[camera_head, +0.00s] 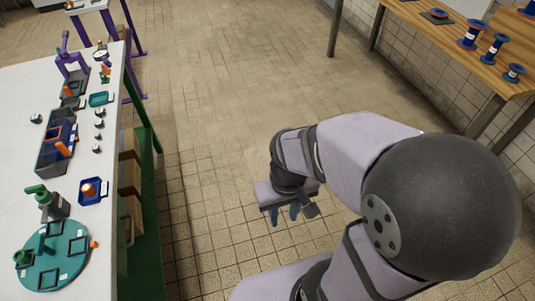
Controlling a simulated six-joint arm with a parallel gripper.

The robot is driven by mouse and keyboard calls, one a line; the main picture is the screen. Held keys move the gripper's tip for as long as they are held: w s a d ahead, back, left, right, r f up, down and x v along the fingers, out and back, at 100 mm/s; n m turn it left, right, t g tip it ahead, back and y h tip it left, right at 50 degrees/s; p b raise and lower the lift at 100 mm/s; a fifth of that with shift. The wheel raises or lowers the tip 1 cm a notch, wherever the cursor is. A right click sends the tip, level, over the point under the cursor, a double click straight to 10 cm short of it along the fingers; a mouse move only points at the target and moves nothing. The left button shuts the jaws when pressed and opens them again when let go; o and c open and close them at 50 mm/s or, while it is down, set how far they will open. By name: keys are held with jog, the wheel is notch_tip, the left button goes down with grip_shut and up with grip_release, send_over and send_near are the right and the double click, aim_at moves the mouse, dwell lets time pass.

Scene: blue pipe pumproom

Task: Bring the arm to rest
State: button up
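My arm fills the lower right of the head view, folded, with its large dark round joint nearest the camera. My gripper (284,215) hangs at the end of it, pointing down over the tiled floor. Two blue-grey fingers show below its body with a gap between them. Nothing shows between the fingers. The gripper is clear of the tables on both sides.
A wooden table (450,50) at upper right holds several spools. The tiled floor (215,110) between is clear.

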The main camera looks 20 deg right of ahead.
notch_tip(320, 180, up, 9)
jog(key=p, duration=0.9)
jog(key=shift+r, duration=0.2)
